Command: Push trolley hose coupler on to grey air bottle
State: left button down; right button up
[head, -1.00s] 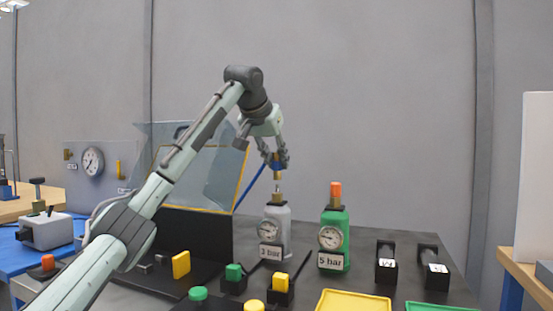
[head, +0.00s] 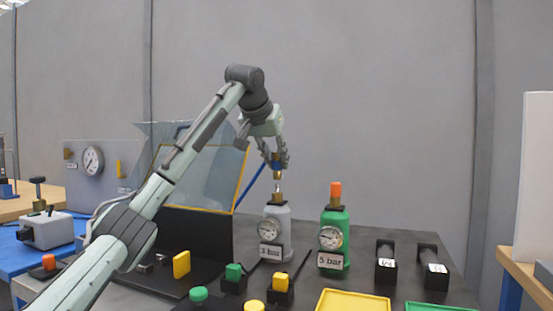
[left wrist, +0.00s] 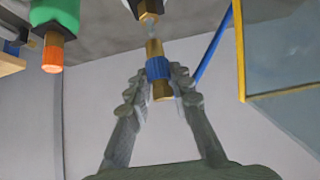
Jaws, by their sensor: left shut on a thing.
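The grey air bottle (head: 277,221) stands upright on the dark bench, with a gauge and a "3 bar" label. Its brass top fitting and thin stem (left wrist: 147,9) show at the top of the left wrist view. My left gripper (head: 278,163) is shut on the hose coupler (left wrist: 158,68), a blue collar with brass ends. The coupler is upright just above the bottle's stem and looks lined up with it. I cannot tell whether its brass end touches the stem tip. A blue hose (head: 251,187) runs down to the left behind it. My right gripper is not in view.
A green bottle (head: 335,228) with an orange cap and a "5 bar" label stands close on the right. A clear, yellow-edged panel (head: 199,170) is on the left. Coloured buttons, black holders and a yellow tray (head: 352,302) are in front.

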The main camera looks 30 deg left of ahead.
aim_at(275, 169)
pick_arm(q)
jog(key=shift+p, duration=0.6)
dwell(0.9)
jog(key=shift+f+b, duration=0.85)
jog(key=shift+f, duration=0.85)
dwell(0.7)
jog(key=c, duration=1.3)
grip_release()
jog(key=v, duration=1.2)
